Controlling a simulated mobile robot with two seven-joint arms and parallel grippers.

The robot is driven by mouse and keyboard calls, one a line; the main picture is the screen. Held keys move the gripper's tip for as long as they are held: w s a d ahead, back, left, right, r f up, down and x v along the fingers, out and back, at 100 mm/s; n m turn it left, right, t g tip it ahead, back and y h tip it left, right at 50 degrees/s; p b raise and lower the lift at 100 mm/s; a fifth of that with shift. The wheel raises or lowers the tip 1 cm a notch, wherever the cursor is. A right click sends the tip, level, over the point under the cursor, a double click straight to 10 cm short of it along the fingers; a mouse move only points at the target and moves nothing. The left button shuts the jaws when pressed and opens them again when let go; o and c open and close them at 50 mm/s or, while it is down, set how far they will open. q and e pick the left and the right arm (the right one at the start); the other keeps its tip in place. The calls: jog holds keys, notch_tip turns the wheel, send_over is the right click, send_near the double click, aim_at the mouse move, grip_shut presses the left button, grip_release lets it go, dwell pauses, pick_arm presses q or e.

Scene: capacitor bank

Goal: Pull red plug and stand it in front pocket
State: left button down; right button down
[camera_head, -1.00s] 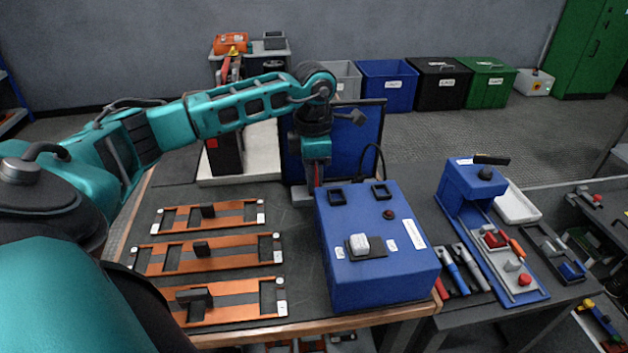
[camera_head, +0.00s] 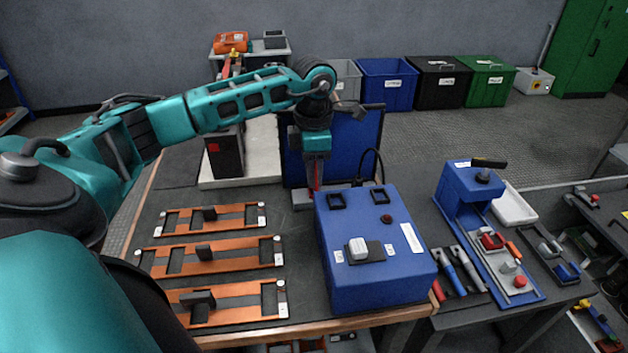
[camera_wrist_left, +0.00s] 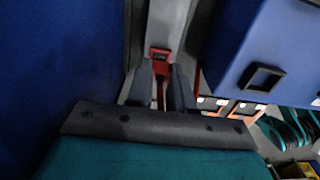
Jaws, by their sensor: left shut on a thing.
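My left gripper (camera_head: 316,184) points down behind the back left corner of the blue box (camera_head: 378,272). It is shut on the red plug, which shows as a narrow red strip in the head view (camera_head: 317,173) and between the fingers in the left wrist view (camera_wrist_left: 160,64). The plug's lower end is hard to make out. A grey block (camera_head: 302,199) sits at the gripper's tip. Two black-rimmed pockets (camera_head: 337,201) and (camera_head: 377,195) are in the box top. A pale knob (camera_head: 357,246) sits on a dark plate nearer the front. My right gripper is out of view.
A blue upright panel (camera_head: 362,150) stands close behind the gripper, with a black cable (camera_head: 380,160) looping beside it. Several orange frames (camera_head: 235,305) lie to the left. A blue fixture (camera_head: 465,192) and hand tools stand to the right of the box.

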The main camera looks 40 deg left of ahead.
pick_arm(q)
jog(key=shift+r+p, duration=1.45)
jog(key=shift+r, duration=0.5)
jog(key=shift+r+p, duration=1.05)
jog(key=shift+r, duration=0.2)
jog(key=shift+d, duration=0.1)
jog(key=shift+s+d+p, duration=0.35)
jog(key=shift+s+d, duration=0.35)
jog(key=shift+d, duration=0.8)
jog(key=shift+s+d+p, duration=0.3)
jog(key=shift+s+d, duration=0.35)
jog(key=shift+d, duration=0.85)
jog(key=shift+s+d+p, duration=0.35)
jog(key=shift+s+d, duration=0.35)
jog(key=shift+d, duration=0.8)
jog(key=shift+f, duration=0.15)
jog(key=shift+f+b, duration=0.7)
jog(key=shift+f, duration=0.05)
